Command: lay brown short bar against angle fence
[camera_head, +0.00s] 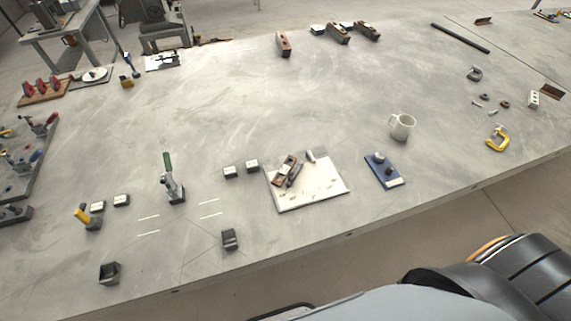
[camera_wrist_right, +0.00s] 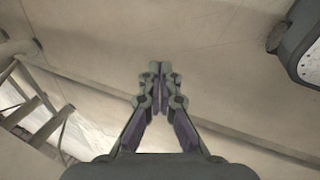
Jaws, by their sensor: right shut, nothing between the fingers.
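I cannot single out the brown short bar with certainty. A small brown piece (camera_head: 551,91) lies at the far right of the table, and another brown piece (camera_head: 483,20) lies further back. A brown-topped item (camera_head: 285,171) sits on a white board (camera_head: 318,193) near the front. No part is clearly recognizable as the angle fence; a long dark bar (camera_head: 460,38) lies at the back right. My right gripper (camera_wrist_right: 161,68) is shut and empty in the right wrist view, over pale floor and away from these pieces. My left gripper is out of view.
On the grey table (camera_head: 350,85) stand a white mug (camera_head: 402,127), a blue tray (camera_head: 385,176), a yellow clamp (camera_head: 497,140) and a green-handled toggle clamp (camera_head: 171,180). Brown blocks (camera_head: 283,44) stand at the back. The table's middle is clear.

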